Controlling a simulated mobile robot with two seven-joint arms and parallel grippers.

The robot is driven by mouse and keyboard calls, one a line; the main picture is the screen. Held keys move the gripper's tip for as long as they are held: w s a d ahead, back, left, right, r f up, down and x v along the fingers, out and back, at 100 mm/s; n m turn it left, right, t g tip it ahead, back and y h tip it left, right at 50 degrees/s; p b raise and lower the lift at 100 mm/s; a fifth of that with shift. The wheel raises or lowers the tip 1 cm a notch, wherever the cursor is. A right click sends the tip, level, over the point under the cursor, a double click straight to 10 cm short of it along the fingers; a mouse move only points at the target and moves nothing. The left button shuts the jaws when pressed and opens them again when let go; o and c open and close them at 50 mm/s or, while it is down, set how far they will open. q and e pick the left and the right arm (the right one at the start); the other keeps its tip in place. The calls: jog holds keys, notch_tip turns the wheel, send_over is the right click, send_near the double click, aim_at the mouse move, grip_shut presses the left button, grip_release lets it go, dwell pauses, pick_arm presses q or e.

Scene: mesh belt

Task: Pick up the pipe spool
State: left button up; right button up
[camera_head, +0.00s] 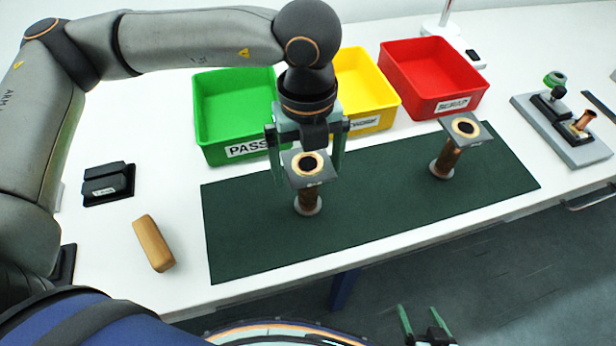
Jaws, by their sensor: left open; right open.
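Two pipe spools stand upright on the dark green mat (250,240). Each has a brown pipe, a square grey top flange with a tan ring, and a round lower flange. The left pipe spool (307,187) is under my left gripper (306,170), whose open green fingers are at either side of its top flange. I cannot tell whether they touch it. The right pipe spool (449,157) stands apart, with no gripper near it. My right gripper (428,318) is open and empty, low at the bottom edge, off the table's front.
Green (203,130), yellow (372,108) and red (400,85) bins stand behind the mat; the green reads PASS, the red SCRAP. A tan block (152,243) and a black device (108,184) lie left. A grey fixture (570,147) sits right. The mat between the spools is clear.

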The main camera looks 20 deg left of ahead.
pick_arm(q)
jog(key=shift+f, duration=1.75)
jog(key=shift+r, duration=0.1)
grip_shut()
